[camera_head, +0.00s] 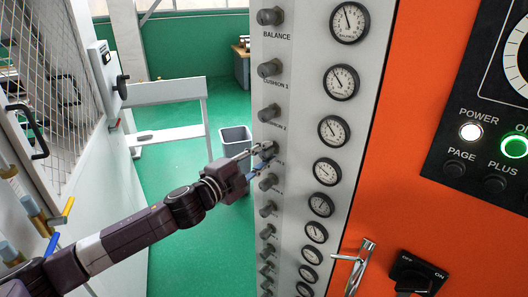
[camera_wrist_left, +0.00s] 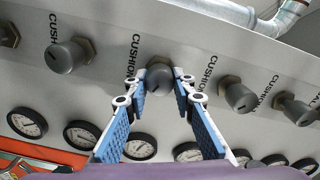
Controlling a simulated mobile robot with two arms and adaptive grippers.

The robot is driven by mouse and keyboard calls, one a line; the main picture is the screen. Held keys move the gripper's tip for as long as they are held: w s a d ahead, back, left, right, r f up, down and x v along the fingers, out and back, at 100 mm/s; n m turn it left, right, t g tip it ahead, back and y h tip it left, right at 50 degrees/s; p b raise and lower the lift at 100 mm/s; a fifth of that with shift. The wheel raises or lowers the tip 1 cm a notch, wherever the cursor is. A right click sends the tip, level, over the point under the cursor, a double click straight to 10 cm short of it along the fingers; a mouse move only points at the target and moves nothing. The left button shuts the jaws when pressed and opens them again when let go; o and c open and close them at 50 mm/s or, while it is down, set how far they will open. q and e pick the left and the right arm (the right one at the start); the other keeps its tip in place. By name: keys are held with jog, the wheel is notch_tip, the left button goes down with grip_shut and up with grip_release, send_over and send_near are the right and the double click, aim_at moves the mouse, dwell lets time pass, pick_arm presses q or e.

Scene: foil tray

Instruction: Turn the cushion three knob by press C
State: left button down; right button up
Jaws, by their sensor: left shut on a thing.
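A column of grey knobs runs down the light grey panel (camera_head: 300,120) in the head view, with small labels beside them. My left gripper (camera_head: 262,158) reaches the panel from the left and is shut on one knob (camera_head: 267,149), the fourth from the top in view. Its label is partly hidden by the gripper, so I cannot tell its number. In the left wrist view the blue-padded fingers (camera_wrist_left: 160,88) stand on either side of this round knob (camera_wrist_left: 159,78). My right gripper is not in view.
Neighbouring knobs sit close above (camera_head: 269,112) and below (camera_head: 268,182) the held one. Round gauges (camera_head: 334,130) line the panel. An orange cabinet (camera_head: 420,190) stands to the right. A grey bin (camera_head: 235,141) stands on the green floor behind.

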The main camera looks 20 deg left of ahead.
pick_arm(q)
jog(key=shift+w+a+r+m+p, duration=0.1)
jog(key=shift+m+p, duration=0.1)
jog(key=shift+m, duration=0.6)
jog(key=shift+r+m+p, duration=0.1)
jog(key=shift+m+p, duration=0.05)
jog(key=shift+m, duration=0.65)
jog(key=c, duration=2)
grip_release()
jog(key=o, duration=0.4)
jog(key=shift+w+f, duration=0.2)
jog(key=shift+s+a+f, duration=0.1)
jog(key=shift+s+a, duration=0.05)
jog(key=shift+s, duration=0.55)
jog(key=shift+v, duration=5.3)
jog(key=shift+w, duration=0.1)
